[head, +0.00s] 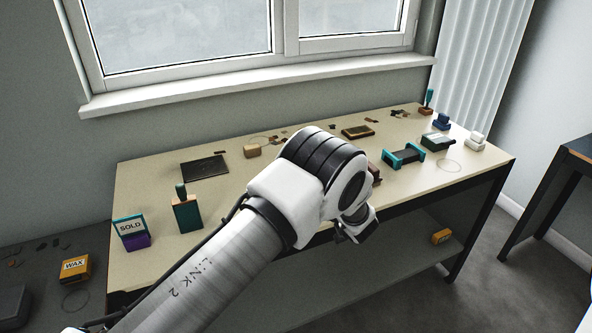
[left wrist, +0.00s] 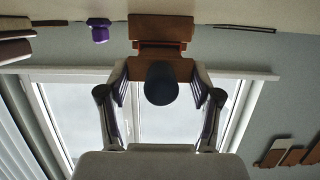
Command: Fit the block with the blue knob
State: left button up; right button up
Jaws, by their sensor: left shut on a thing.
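In the left wrist view, a reddish-brown block (left wrist: 181,69) with a round dark blue knob (left wrist: 161,84) sits between the two fingers of my left gripper (left wrist: 160,72). The gripper is shut on it, and the knob faces the camera. Another brown piece (left wrist: 162,26) shows just beyond the block; I cannot tell whether they touch. In the head view, my left arm reaches over the table's front edge, and its wrist covers most of the gripper (head: 355,226) and the block. My right gripper is not in view.
The table (head: 320,160) holds a SOLD box (head: 130,227), a green box with a handle (head: 187,211), a dark plate (head: 205,168) and a teal-ended holder (head: 403,156). Several small blocks stand at the right end. A WAX box (head: 76,270) lies at the lower left.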

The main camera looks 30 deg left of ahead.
pick_arm(q)
jog(key=shift+w+a, duration=0.25)
jog(key=shift+w+a+b, duration=0.7)
jog(key=shift+w+a, duration=0.5)
jog(key=shift+a, duration=0.25)
jog(key=shift+w+a, duration=0.15)
jog(key=shift+s+d+p, duration=0.4)
jog(key=shift+d, duration=0.1)
jog(key=shift+s+d+p, duration=0.7)
jog(key=shift+s+d, duration=0.4)
jog(key=shift+d, duration=0.15)
jog(key=shift+w+a, duration=0.1)
jog(key=shift+a, duration=0.05)
dwell(0.3)
jog(key=shift+w+a+b, duration=0.65)
jog(key=shift+w+a, duration=0.7)
jog(key=shift+a, duration=0.3)
